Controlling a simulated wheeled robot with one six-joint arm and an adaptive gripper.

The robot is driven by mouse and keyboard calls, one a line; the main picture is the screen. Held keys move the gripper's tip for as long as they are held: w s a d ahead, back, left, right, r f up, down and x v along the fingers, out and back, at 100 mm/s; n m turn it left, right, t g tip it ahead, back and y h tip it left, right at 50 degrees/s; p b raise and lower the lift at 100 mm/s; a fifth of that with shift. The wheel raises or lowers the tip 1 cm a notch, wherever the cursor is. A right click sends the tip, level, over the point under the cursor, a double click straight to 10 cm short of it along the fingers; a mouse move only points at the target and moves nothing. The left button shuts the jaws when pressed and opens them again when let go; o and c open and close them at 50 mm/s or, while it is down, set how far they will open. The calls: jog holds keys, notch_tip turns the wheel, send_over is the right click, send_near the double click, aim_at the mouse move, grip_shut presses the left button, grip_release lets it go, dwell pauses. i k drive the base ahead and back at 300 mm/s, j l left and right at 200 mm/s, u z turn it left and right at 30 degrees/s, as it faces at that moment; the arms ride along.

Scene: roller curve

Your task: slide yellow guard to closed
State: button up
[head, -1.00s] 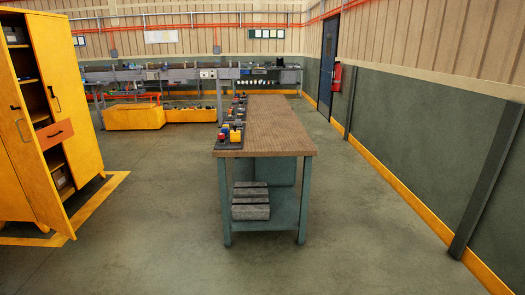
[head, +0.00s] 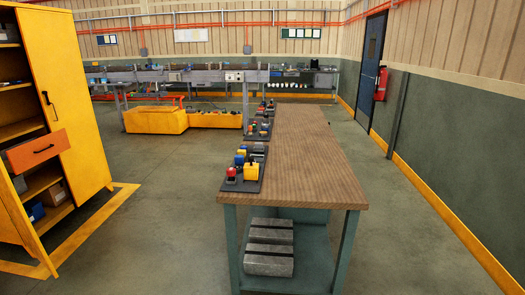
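No yellow guard can be told for sure in the head view. A small yellow block-like part (head: 251,172) stands on a dark tray (head: 228,184) at the near left edge of the workbench. Small red and blue parts stand beside it on the same tray. The parts are too small to tell whether any is a sliding guard, open or closed. My gripper is not in view.
The wooden-topped workbench (head: 300,165) stands ahead, its right half bare. A yellow cabinet (head: 75,95) with an open door and a pulled-out orange drawer (head: 37,150) is at left. Floor is free on both sides. A red extinguisher (head: 381,83) hangs at right.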

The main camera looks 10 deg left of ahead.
aim_at(251, 170)
jog(key=i+j, duration=0.1)
jog(key=i, duration=1.65)
jog(key=l+z, duration=0.05)
jog(key=l, duration=0.05)
